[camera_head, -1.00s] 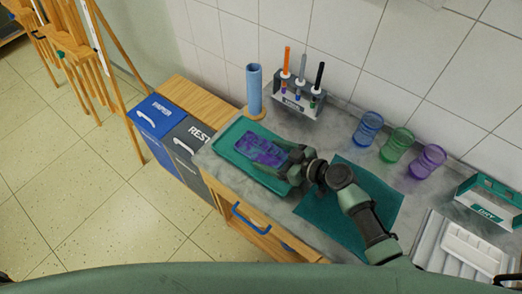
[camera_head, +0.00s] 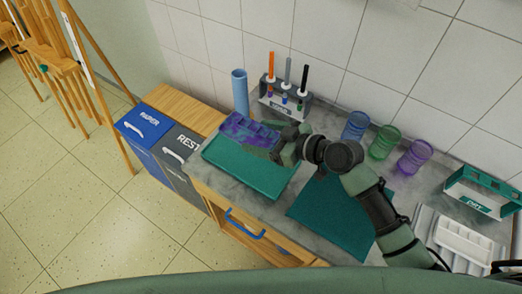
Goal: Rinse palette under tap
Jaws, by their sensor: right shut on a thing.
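My right gripper (camera_head: 281,146) is shut on the palette (camera_head: 247,131), a flat piece stained purple and blue. The gripper grips its right edge and holds it tilted above the far edge of the teal tray (camera_head: 240,172). The tray lies on the grey counter and looks empty. Part of the palette's right edge is hidden by the gripper. No tap or sink is clearly in view. My left gripper is not in view.
A blue cylinder (camera_head: 239,94) and a pen holder (camera_head: 287,107) stand close behind the palette. Blue (camera_head: 355,125), green (camera_head: 384,142) and purple (camera_head: 415,157) cups stand along the wall. A teal cloth (camera_head: 330,222) lies under my arm. A DRY rack (camera_head: 475,207) is at right.

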